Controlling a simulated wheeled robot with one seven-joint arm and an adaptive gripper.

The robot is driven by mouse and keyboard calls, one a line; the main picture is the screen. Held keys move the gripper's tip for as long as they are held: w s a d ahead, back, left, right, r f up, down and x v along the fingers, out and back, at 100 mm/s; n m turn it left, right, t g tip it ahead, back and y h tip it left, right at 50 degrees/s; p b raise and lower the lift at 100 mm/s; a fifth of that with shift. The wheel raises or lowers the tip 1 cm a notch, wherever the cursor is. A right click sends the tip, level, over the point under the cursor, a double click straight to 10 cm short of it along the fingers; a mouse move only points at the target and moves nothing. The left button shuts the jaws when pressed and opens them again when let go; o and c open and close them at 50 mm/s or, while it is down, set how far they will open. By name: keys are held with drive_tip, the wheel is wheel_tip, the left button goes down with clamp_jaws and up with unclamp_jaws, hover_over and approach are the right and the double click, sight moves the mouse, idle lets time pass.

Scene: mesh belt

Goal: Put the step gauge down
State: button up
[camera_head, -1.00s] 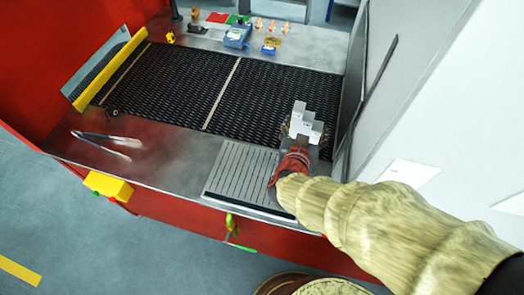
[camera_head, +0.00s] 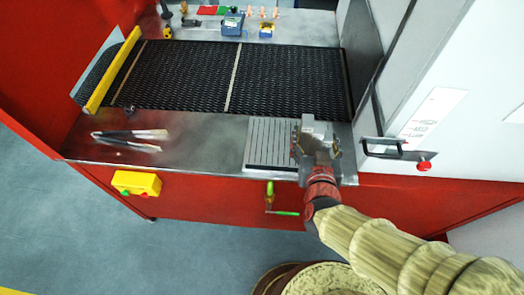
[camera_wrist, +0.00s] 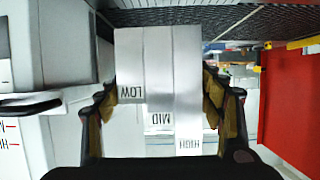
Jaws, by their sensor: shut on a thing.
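The step gauge (camera_wrist: 158,75) is a pale grey stepped block marked LOW, MID and HIGH, upside down in the wrist view. My gripper (camera_head: 316,145) is shut on it, with a finger on each side. In the head view the step gauge (camera_head: 318,128) shows between the fingers, above the right end of the grooved plate on the metal ledge. I cannot tell whether its underside touches anything.
The black mesh belt (camera_head: 190,78) lies behind the metal ledge (camera_head: 200,135). Tongs (camera_head: 130,138) lie on the ledge at left. The grooved plate (camera_head: 268,143) is left of my gripper. A white cabinet with a black handle (camera_head: 385,145) stands close at right.

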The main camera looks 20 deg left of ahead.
drive_tip(key=shift+w+a+f+b, duration=0.9)
drive_tip(key=shift+w+a+f, duration=0.35)
drive_tip(key=shift+a+f, duration=0.85)
drive_tip(key=shift+w+a+f+b, duration=0.85)
drive_tip(key=shift+w+a+f, duration=0.45)
drive_tip(key=shift+a+f, duration=0.85)
drive_tip(key=shift+w+a+f+b, duration=0.9)
drive_tip(key=shift+w+a+f, duration=0.35)
drive_tip(key=shift+a+f, duration=0.85)
drive_tip(key=shift+d+f, duration=0.35)
drive_tip(key=shift+f, duration=0.15)
drive_tip(key=o, duration=1.8)
drive_tip(key=shift+r, duration=0.2)
drive_tip(key=p+v, duration=0.3)
drive_tip(key=v, duration=0.9)
